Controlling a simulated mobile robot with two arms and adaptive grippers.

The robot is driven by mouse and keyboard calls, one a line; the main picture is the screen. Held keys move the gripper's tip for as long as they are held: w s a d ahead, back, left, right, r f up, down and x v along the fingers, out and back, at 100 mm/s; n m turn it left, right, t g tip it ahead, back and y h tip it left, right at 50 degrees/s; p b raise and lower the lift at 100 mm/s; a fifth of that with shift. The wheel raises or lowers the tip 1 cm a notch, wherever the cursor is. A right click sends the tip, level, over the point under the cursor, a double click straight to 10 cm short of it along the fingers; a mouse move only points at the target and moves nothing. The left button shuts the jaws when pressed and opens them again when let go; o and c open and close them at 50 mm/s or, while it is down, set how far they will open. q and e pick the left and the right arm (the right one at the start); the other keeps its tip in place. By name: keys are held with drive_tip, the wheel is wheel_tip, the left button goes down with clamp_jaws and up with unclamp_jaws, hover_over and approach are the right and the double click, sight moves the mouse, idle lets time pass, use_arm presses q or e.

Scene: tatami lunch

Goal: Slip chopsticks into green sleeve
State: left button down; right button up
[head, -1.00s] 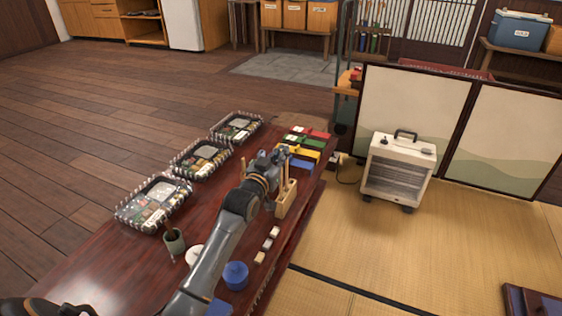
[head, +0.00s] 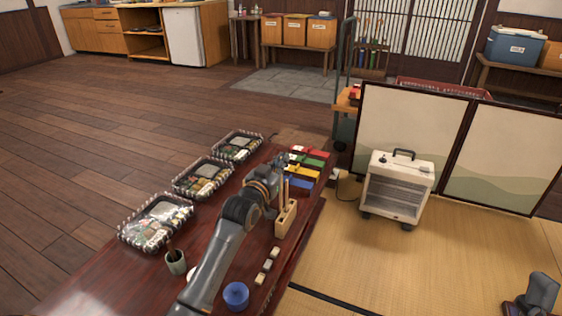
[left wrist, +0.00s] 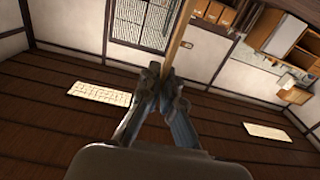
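The green sleeve (head: 312,161) lies flat near the far end of the long dark red table, between a red sleeve (head: 314,153) and a yellow one (head: 304,171). My left gripper (head: 280,164) is over the table just left of the sleeves. In the left wrist view my left gripper (left wrist: 161,80) is shut on light wooden chopsticks (left wrist: 178,38), which rise from between its fingertips. I cannot make out the single sticks. A grey part at the bottom right of the head view seems to be my right arm; its fingers are not clear.
A blue sleeve (head: 298,184) lies nearest the wooden holder (head: 286,218), where light sticks stand. Several small blocks, a blue lidded pot (head: 236,295) and a green cup (head: 176,263) are nearer. Bento trays (head: 201,178) line the left edge. A heater (head: 397,187) stands on the tatami.

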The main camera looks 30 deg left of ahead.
use_arm(q)
drive_tip(key=shift+r+p, duration=1)
drive_tip(key=shift+p, duration=0.05)
drive_tip(key=shift+r+p, duration=0.45)
drive_tip(key=shift+p, duration=0.05)
drive_tip(key=shift+r+p, duration=0.5)
drive_tip(key=shift+p, duration=0.05)
use_arm(e)
drive_tip(key=shift+w+f+g+h, duration=1.8)
drive_tip(key=shift+w+f+g, duration=3.2)
drive_tip(key=shift+f, duration=1.2)
use_arm(q)
drive_tip(key=shift+r+p, duration=0.9)
drive_tip(key=shift+p, duration=0.05)
drive_tip(key=shift+r+p, duration=0.35)
drive_tip(key=shift+r, duration=0.2)
drive_tip(key=shift+r+p, duration=0.3)
drive_tip(key=shift+p, duration=0.2)
use_arm(e)
drive_tip(key=s+d+f+g+h, duration=0.1)
drive_tip(key=s+f+g, duration=0.2)
drive_tip(key=f+g, duration=0.2)
drive_tip(key=s+d+f+g+h, duration=0.2)
drive_tip(key=s+f+g, duration=0.2)
drive_tip(key=f, duration=0.5)
drive_tip(key=shift+f+g, duration=0.35)
drive_tip(key=shift+g, duration=0.25)
drive_tip(key=shift+d, duration=0.1)
